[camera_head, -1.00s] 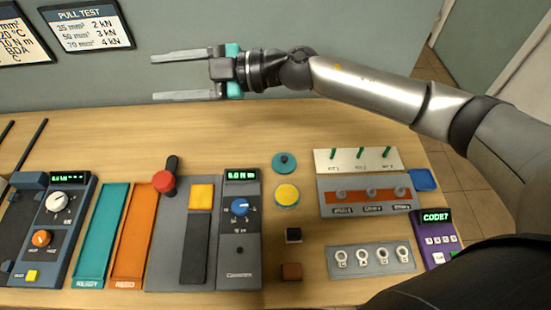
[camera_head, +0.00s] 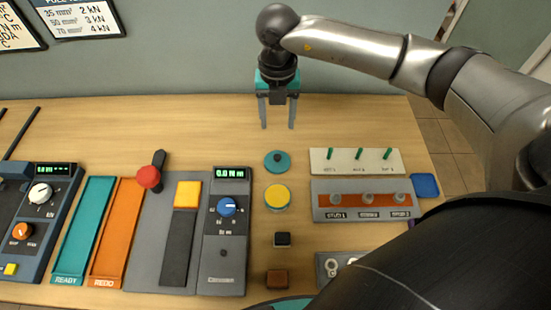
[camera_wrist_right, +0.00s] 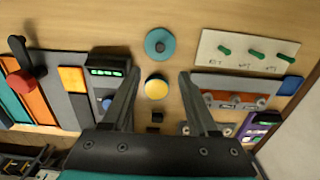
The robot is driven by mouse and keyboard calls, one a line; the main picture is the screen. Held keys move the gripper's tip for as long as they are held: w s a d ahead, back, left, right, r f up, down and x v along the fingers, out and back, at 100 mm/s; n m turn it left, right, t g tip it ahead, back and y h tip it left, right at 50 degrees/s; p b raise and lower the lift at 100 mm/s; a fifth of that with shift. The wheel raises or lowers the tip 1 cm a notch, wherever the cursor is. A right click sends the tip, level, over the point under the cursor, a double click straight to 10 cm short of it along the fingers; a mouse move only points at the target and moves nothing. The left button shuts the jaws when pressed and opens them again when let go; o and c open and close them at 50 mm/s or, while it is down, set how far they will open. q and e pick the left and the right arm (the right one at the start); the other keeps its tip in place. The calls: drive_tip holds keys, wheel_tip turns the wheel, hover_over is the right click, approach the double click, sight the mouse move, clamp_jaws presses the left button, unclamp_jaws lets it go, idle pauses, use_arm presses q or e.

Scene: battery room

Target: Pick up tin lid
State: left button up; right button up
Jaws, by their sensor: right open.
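The tin lid (camera_head: 277,161), a teal disc with a dark knob, lies on the wooden table just behind a round tin with yellow inside its rim (camera_head: 277,197). My right gripper (camera_head: 277,127) points down above the table, behind the lid in the head view, open and empty. In the right wrist view the lid (camera_wrist_right: 160,45) shows beyond the fingertips (camera_wrist_right: 160,72), and the yellow tin (camera_wrist_right: 157,88) shows between the fingers. The gripper is apart from both. My left gripper is not in view.
Right of the lid are a pale board with green pegs (camera_head: 343,166) and a grey rack (camera_head: 322,206). Left is a grey device with a green display (camera_head: 228,262). Small black (camera_head: 282,239) and brown (camera_head: 277,280) blocks lie in front of the tin. The table behind the lid is clear.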

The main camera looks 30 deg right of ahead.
hover_over(277, 156)
drive_tip(key=f, duration=0.8)
drive_tip(key=shift+s+a, duration=0.1)
drive_tip(key=shift+s, duration=0.1)
drive_tip(key=shift+w+f, duration=0.1)
drive_tip(key=shift+f, duration=2.75)
drive_tip(key=shift+c, duration=0.2)
clamp_jaws()
